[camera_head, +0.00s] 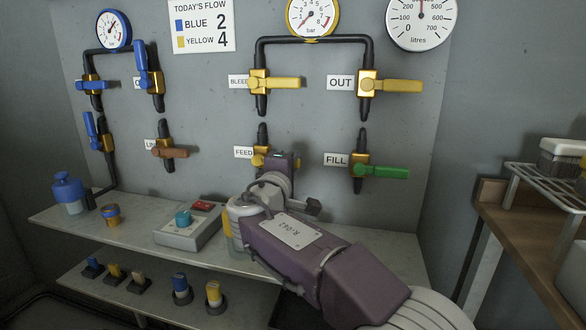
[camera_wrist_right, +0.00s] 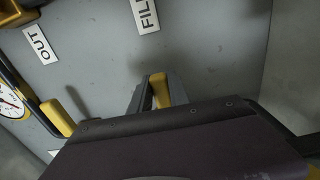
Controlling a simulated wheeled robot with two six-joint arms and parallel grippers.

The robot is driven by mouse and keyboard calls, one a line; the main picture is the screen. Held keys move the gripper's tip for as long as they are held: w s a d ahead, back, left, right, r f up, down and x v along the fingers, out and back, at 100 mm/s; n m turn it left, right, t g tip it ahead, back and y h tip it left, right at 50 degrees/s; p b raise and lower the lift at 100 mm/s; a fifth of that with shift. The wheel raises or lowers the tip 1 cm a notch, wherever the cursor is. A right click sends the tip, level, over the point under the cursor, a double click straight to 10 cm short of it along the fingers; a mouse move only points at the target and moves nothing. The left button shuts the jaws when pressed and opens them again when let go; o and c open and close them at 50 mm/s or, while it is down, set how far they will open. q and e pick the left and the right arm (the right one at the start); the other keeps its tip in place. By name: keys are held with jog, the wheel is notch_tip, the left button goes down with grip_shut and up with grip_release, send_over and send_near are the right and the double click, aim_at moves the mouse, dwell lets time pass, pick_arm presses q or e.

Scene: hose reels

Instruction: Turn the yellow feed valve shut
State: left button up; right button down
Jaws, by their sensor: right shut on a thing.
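The yellow feed valve (camera_head: 260,156) sits on a vertical black pipe on the grey wall, just right of the FEED label (camera_head: 243,152). In the head view my right gripper (camera_head: 284,160) is at the valve's right side and covers its handle, so I cannot tell the handle's angle there. In the right wrist view the yellow handle (camera_wrist_right: 158,90) shows between the two grey fingers of my right gripper (camera_wrist_right: 157,93), which is shut on it. My left gripper is in neither view.
The BLEED valve (camera_head: 285,83) is above, and the green FILL handle (camera_head: 385,172) is close on the right. A brown-handled valve (camera_head: 170,153) is to the left. Below, a shelf (camera_head: 140,207) holds a control box (camera_head: 190,228) and a blue bottle (camera_head: 68,192).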

jog(key=shift+a, duration=0.1)
dwell(0.3)
jog(key=c, duration=1.2)
grip_release()
jog(key=shift+w, duration=0.15)
jog(key=shift+c, duration=0.2)
jog(key=shift+w+a+f, duration=0.1)
jog(key=p+v, duration=0.1)
jog(key=v, duration=0.8)
